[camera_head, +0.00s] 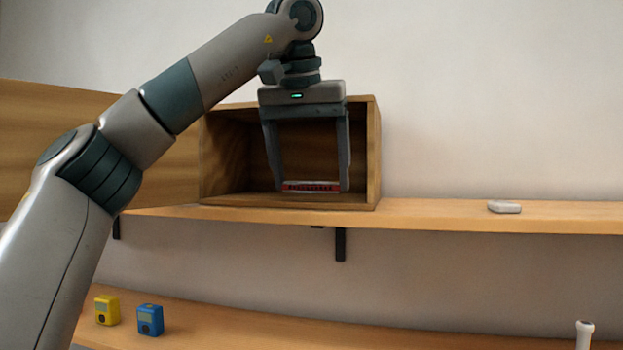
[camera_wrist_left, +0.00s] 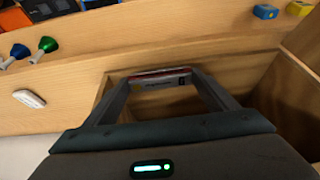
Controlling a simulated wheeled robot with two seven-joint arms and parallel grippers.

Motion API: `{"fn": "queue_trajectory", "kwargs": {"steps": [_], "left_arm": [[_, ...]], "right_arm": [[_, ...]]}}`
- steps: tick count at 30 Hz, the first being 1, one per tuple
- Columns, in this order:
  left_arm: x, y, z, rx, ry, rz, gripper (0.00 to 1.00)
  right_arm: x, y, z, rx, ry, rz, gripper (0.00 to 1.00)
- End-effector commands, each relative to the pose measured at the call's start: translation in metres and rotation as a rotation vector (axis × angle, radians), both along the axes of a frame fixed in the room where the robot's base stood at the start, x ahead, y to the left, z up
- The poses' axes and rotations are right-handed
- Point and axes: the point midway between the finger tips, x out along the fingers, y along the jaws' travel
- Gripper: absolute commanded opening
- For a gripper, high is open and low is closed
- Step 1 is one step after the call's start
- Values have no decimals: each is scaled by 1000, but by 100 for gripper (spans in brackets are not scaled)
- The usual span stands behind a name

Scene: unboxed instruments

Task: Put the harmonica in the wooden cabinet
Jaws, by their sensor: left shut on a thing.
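The wooden cabinet (camera_head: 373,150) stands on the upper shelf with its front open. Its door (camera_head: 95,145) is swung out to the left. My left gripper (camera_head: 310,187) points down in front of the cabinet opening, shut on the harmonica (camera_head: 312,186), a thin bar with red and silver parts held level across the fingertips. The harmonica appears low in the opening, near the cabinet floor's front edge; how deep it is I cannot tell. In the left wrist view the harmonica (camera_wrist_left: 160,77) lies between the fingertips, with the cabinet wall (camera_wrist_left: 290,95) to the right. My right gripper is not in view.
A small white object (camera_head: 504,207) lies on the upper shelf (camera_head: 440,213), right of the cabinet. A yellow box (camera_head: 107,310) and a blue box (camera_head: 150,320) stand on the lower shelf. The wrist view also shows green (camera_wrist_left: 46,46) and blue (camera_wrist_left: 18,52) knobbed items.

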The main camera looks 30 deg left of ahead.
Motion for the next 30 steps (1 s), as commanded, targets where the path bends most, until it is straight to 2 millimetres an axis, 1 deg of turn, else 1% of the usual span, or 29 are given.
{"fn": "queue_trajectory", "kwargs": {"steps": [1,2,5,20,21,22,23,30], "left_arm": [[0,0,-7,-1,2,-2,53],[2,0,-6,-1,3,-1,53],[6,2,-10,-1,1,0,53],[8,2,-16,-1,1,0,53],[8,2,-15,-1,0,0,89],[8,2,-15,-1,0,0,96],[8,2,-15,-1,1,0,98],[8,2,-15,-1,0,0,98]], "right_arm": [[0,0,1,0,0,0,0],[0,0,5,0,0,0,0],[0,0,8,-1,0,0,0],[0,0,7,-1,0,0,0],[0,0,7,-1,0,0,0],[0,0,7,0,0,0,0],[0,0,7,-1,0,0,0],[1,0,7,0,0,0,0]]}}
